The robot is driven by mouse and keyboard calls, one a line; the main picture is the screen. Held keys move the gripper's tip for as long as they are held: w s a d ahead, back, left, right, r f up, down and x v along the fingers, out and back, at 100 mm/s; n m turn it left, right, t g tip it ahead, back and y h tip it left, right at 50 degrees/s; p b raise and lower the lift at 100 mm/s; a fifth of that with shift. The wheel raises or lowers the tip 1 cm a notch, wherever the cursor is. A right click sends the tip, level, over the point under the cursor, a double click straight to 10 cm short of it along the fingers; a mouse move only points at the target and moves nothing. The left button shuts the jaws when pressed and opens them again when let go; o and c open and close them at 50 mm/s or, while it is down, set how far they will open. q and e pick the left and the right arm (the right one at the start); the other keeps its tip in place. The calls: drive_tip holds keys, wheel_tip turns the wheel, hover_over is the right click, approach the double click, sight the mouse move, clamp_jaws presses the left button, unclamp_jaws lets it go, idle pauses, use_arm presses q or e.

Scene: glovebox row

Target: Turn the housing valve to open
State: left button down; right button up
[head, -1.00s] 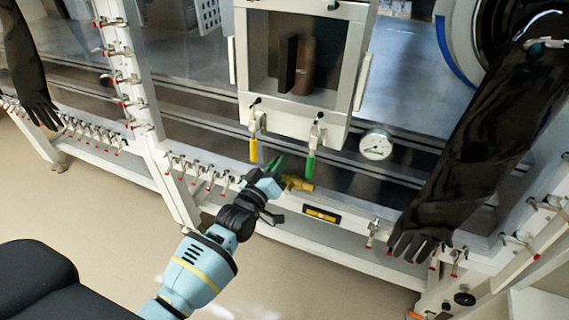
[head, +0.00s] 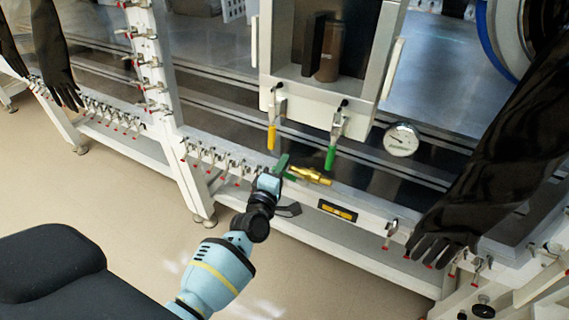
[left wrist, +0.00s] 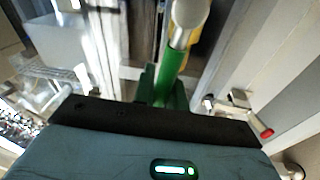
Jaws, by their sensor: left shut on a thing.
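The housing valve (head: 312,176) is a brass body on the front rail, below the glovebox's boxy hatch. My left gripper (head: 279,170) is at its left end in the head view. In the left wrist view a green lever with a silver end (left wrist: 172,60) runs between the dark green fingers (left wrist: 163,88), with some yellow behind it. The left gripper is shut on this green lever. The fingers hide part of it, so its exact angle is hard to tell. My right gripper is not in view.
A yellow-handled latch (head: 271,135) and a green-handled latch (head: 331,157) hang just above the valve. A round gauge (head: 401,140) is to the right, a level (head: 338,210) below. Black gloves (head: 490,150) hang at right and far left. Several red-tipped clamps line the rail.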

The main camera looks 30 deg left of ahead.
use_arm(q)
drive_tip(key=shift+f+n, duration=0.5)
drive_tip(key=shift+n, duration=0.2)
drive_tip(key=shift+s, duration=0.1)
drive_tip(key=c, duration=1.4)
unclamp_jaws()
drive_tip(key=shift+c, duration=0.2)
drive_tip(key=s, duration=0.7)
drive_tip(key=shift+s+d+f, duration=0.3)
drive_tip(key=shift+s+d, duration=0.05)
